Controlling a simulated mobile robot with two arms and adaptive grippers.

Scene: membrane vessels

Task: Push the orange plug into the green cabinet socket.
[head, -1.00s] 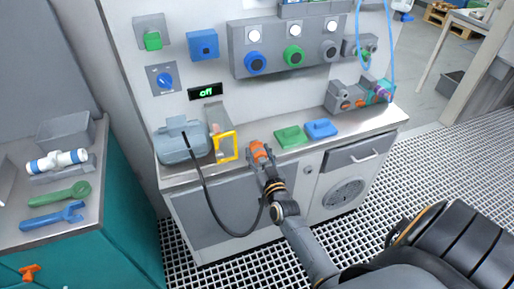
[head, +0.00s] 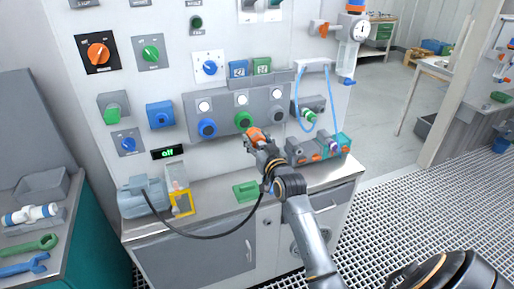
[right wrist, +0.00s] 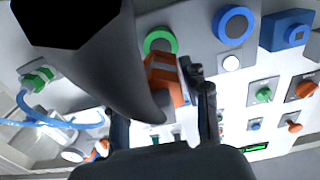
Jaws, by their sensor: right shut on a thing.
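The orange plug (head: 257,134) is in my right gripper (head: 262,147), which is shut on it just in front of the wall panel. The green-ringed socket (head: 243,121) is on the grey panel, slightly up and left of the plug in the head view. In the right wrist view the orange plug (right wrist: 160,78) has grey bands, and its far end is close to the green socket ring (right wrist: 160,40). I cannot tell whether they touch. A dark, close shape covers the upper left of that view. My left gripper is not in view.
A blue socket (head: 207,128) sits left of the green one on the grey panel (head: 222,106). A black cable hangs from the grey motor-like unit (head: 145,195) toward my right arm. A green block (head: 246,191) lies on the counter (head: 215,205).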

